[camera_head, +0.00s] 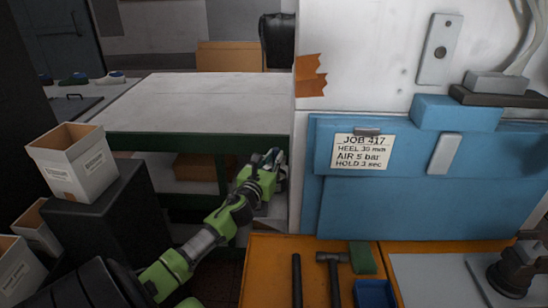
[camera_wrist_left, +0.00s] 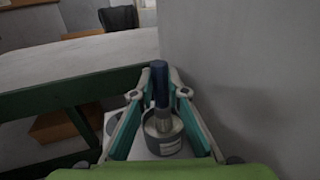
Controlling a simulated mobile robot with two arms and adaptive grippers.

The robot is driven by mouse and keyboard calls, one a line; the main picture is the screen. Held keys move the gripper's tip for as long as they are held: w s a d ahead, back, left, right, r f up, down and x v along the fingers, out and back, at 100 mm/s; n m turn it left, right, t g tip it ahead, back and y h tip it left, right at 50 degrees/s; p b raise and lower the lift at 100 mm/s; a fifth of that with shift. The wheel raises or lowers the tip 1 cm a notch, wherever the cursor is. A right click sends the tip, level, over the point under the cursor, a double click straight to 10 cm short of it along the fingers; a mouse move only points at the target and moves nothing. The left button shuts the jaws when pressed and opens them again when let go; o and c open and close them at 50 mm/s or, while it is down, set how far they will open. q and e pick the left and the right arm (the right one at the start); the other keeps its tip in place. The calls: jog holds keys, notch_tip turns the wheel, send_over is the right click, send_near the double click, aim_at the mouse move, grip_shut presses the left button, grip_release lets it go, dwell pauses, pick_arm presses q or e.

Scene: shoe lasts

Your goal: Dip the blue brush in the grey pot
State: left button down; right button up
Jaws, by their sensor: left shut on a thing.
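My left gripper (camera_head: 277,160) reaches into the gap between the grey-topped table and the blue-fronted machine. In the left wrist view the gripper (camera_wrist_left: 158,92) is shut on the blue brush (camera_wrist_left: 160,78), which stands upright between the fingers. Its pale lower part points down into the outline of the grey pot (camera_wrist_left: 165,146). Whether the bristles touch the contents cannot be told. The pot stands on a white surface (camera_wrist_left: 140,152) between the fingers. I cannot make out the brush or pot in the head view. My right gripper is not in view.
The grey-topped table (camera_head: 200,88) with green frame lies left of the gripper. The machine's blue panel (camera_head: 410,200) is close on the right. An orange bench (camera_head: 268,260) holds a hammer (camera_head: 333,275) and a blue tray (camera_head: 374,293). White boxes (camera_head: 75,165) stand at left.

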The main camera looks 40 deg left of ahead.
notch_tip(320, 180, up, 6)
jog(key=p, duration=0.5)
jog(key=shift+p, duration=0.35)
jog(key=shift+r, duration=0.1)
dwell(0.3)
